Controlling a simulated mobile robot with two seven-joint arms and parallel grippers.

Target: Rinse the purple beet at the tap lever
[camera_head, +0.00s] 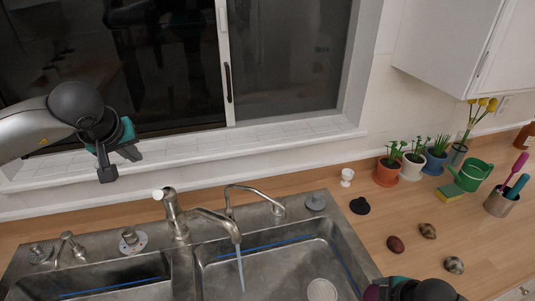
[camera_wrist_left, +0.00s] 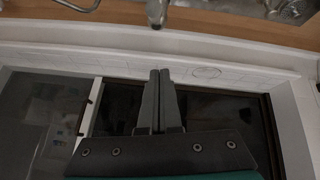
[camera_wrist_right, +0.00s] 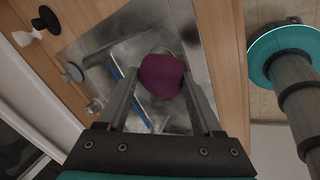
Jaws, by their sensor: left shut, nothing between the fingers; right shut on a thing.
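The purple beet (camera_wrist_right: 160,78) is held between the fingers of my right gripper (camera_wrist_right: 158,88), over the sink in the right wrist view. In the head view my right gripper (camera_head: 408,290) is at the bottom edge, right of the sink, mostly cut off. The tap (camera_head: 207,214) stands behind the sink with its lever (camera_head: 166,199) upright on the left. A thin bluish water stream (camera_head: 240,266) falls from its spout into the right basin (camera_head: 270,262). My left gripper (camera_head: 107,172) is shut and empty near the window sill, also seen in the left wrist view (camera_wrist_left: 160,74).
A dark red vegetable (camera_head: 395,244) and two brown mottled ones (camera_head: 427,230) (camera_head: 454,265) lie on the right counter. Potted plants (camera_head: 388,170), a green watering can (camera_head: 472,176) and a utensil cup (camera_head: 500,203) stand behind. A black stopper (camera_head: 359,206) lies beside the sink.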

